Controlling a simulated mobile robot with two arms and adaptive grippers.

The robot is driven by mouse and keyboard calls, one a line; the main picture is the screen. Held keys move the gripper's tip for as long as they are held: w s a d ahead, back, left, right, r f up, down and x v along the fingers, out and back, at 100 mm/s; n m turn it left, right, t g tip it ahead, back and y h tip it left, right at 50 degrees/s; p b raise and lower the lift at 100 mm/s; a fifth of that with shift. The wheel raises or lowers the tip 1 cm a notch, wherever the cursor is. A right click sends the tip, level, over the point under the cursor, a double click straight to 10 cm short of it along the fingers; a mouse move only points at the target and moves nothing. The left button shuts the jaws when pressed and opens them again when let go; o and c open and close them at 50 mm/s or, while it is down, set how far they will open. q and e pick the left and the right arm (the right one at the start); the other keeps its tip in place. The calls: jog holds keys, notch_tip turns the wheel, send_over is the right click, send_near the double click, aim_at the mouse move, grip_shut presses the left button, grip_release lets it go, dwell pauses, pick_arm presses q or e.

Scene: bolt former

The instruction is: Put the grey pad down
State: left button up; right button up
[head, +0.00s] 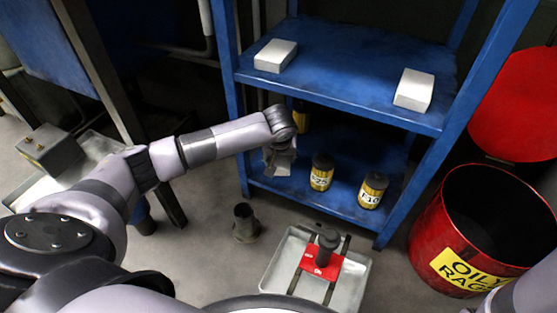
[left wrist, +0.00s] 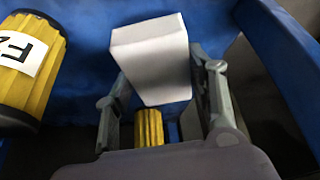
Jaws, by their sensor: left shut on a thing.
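My left gripper (head: 280,148) reaches into the lower level of the blue shelf, at its left side. It is shut on the grey pad, a pale block. The pad (left wrist: 150,58) shows between both fingers in the left wrist view, where my left gripper (left wrist: 165,85) has a finger on either side of it. In the head view the arm and gripper largely cover the pad, with a pale part (head: 277,162) showing below. I cannot tell whether the pad touches the shelf board. My right gripper is not in view.
Two pale blocks (head: 275,56) (head: 414,90) lie on the upper shelf (head: 345,80). Yellow-black filters (head: 321,172) (head: 372,190) stand right of the gripper; another (head: 301,117) is behind it. A tray (head: 280,262), a grey cup (head: 245,222) and a red bin (head: 450,230) stand on the floor.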

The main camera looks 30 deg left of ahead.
aim_at(280, 161)
pick_arm(q)
notch_tip(280, 161, down, 3)
jog(key=shift+d+r+b, duration=0.1)
jog(key=shift+b, duration=0.85)
jog(key=shift+f, duration=0.2)
jog(key=shift+r, duration=0.2)
jog(key=shift+f, duration=0.2)
jog(key=o, duration=1)
